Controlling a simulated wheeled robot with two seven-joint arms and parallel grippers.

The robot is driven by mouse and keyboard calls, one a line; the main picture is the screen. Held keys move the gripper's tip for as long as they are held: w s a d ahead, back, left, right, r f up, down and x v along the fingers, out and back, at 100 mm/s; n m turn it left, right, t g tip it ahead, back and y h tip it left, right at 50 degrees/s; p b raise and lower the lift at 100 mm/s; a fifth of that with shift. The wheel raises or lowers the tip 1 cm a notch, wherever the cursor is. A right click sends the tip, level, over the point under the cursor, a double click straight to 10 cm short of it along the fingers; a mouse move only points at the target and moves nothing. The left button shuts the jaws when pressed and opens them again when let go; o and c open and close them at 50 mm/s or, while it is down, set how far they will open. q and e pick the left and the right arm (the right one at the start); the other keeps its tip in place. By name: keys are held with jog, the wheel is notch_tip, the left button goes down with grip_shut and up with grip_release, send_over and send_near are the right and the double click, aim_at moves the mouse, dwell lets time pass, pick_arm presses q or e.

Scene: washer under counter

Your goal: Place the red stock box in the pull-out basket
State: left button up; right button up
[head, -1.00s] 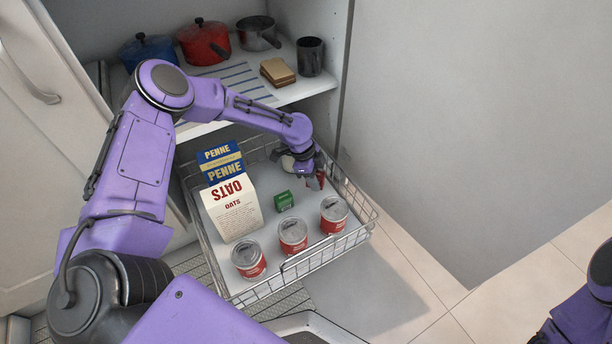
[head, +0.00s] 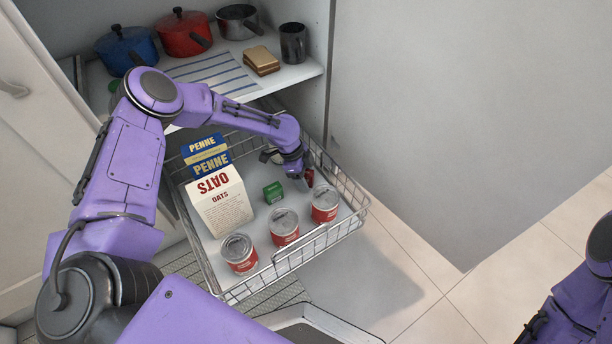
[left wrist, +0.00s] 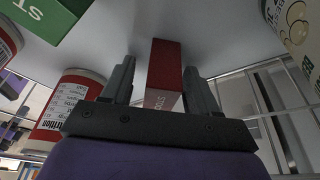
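The red stock box (head: 308,177) stands in the pull-out basket (head: 345,228), near its right side behind the right-hand can. In the left wrist view the red box (left wrist: 165,75) is upright between the two fingers of my left gripper (left wrist: 160,85). A gap shows between the box and the left-hand finger; the right-hand finger is close to or touching it. My left gripper (head: 291,165) reaches down into the basket in the head view, its fingers partly hidden by the wrist. My right arm shows at the lower right, with its gripper out of view.
The basket also holds a green box (head: 272,192), an oats carton (head: 220,202), a penne box (head: 208,150) and red cans (head: 284,227). A shelf (head: 290,80) with pots, a mug (head: 293,42) and bread (head: 261,60) is above the basket's back.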

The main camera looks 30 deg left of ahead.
pick_arm(q)
jog(key=p+v, duration=0.3)
jog(key=v, duration=0.3)
jog(key=shift+w+d+r+p, duration=0.1)
jog(key=shift+r+p, duration=0.2)
jog(key=shift+r, duration=0.15)
jog(key=p+v, duration=0.2)
jog(key=v, duration=0.3)
jog(key=shift+a+r, duration=0.25)
pick_arm(e)
notch_tip(320, 180, up, 6)
jog(key=w+m+t+h, duration=0.1)
jog(key=w+m+t, duration=0.1)
jog(key=shift+w+d+f, duration=0.15)
jog(key=shift+w+d, duration=0.2)
jog(key=shift+d, duration=0.05)
